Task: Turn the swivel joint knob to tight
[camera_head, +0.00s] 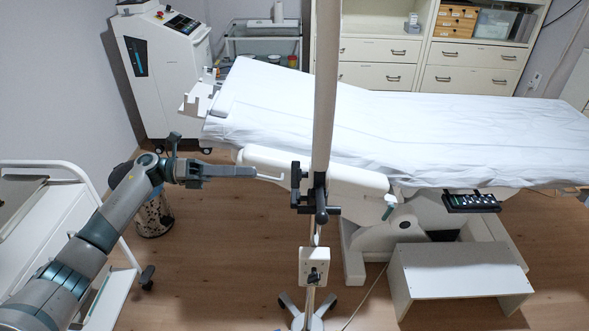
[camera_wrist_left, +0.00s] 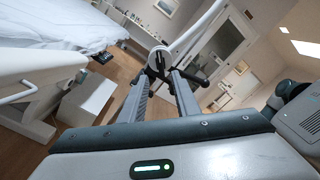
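A black swivel joint (camera_head: 318,190) sits on the upright pole in the middle of the head view. A dark round-ended knob or handle (camera_head: 321,214) projects from it toward me; its setting cannot be read. My left gripper (camera_head: 255,171) comes in from the left, level with the joint and apart from it in the picture. In the left wrist view my left gripper (camera_wrist_left: 160,75) is open, with an empty gap between its fingers. The black joint (camera_wrist_left: 157,60) shows just beyond the fingertips, and a dark cylindrical part (camera_wrist_left: 198,80) lies right of them. My right gripper is not in view.
A couch with a white sheet (camera_head: 430,130) stands behind the pole (camera_head: 325,90). A white rail (camera_head: 268,178) is near my left fingertips. A white cart (camera_head: 50,220) and bin (camera_head: 155,215) stand left. A white step (camera_head: 460,280) is at lower right. The wooden floor between is free.

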